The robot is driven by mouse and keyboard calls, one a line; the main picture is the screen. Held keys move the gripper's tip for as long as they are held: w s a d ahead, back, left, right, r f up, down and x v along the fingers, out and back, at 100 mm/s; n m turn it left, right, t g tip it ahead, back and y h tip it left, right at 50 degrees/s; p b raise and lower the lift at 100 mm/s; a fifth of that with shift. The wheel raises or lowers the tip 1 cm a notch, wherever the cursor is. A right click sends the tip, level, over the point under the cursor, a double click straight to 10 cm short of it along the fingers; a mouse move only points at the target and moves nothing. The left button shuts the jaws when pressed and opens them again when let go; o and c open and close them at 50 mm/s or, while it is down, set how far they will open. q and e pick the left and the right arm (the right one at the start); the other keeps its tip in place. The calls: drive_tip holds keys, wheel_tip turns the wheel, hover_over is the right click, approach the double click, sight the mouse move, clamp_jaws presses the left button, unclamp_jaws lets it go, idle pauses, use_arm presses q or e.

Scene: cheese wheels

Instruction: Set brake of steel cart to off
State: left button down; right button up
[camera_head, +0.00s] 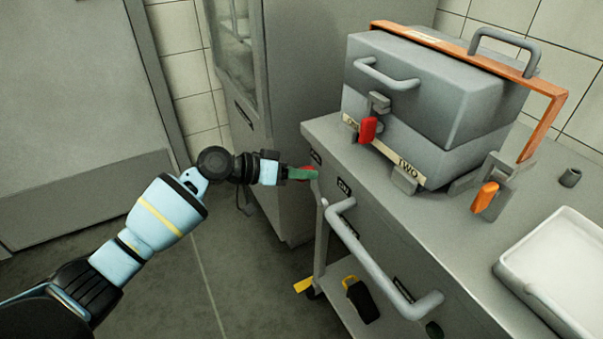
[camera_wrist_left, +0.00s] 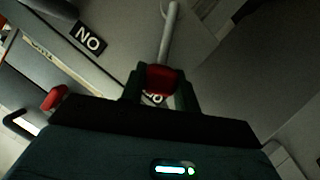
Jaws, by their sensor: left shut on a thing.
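The grey steel cart (camera_head: 445,268) stands at the right, with a curved push handle (camera_head: 385,265) on its near side. A grey brake lever (camera_wrist_left: 170,38) rises from the cart's end and carries a red knob (camera_wrist_left: 162,79). My left gripper (camera_head: 304,174) is shut on that red knob; its green fingers (camera_wrist_left: 160,88) sit on either side of it in the left wrist view. A dark label (camera_head: 343,187) reading ON is on the cart, and a second label (camera_head: 315,157) is close to the gripper, partly hidden in the left wrist view. My right gripper is not in view.
A grey box press (camera_head: 430,95) with red and orange latches stands on the cart top. A white tray (camera_head: 560,262) lies at the right. A tall grey cabinet (camera_head: 290,70) stands close behind the gripper. The floor at the left is clear.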

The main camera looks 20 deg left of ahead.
use_arm(q)
drive_tip(key=c, duration=1.2)
unclamp_jaws()
drive_tip(key=shift+o, duration=0.8)
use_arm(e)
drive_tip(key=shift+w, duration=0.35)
use_arm(q)
drive_tip(key=v, duration=0.8)
drive_tip(key=shift+p, duration=0.45)
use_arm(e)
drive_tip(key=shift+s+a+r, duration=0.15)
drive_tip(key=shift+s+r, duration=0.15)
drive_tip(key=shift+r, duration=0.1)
use_arm(q)
drive_tip(key=shift+w, duration=0.1)
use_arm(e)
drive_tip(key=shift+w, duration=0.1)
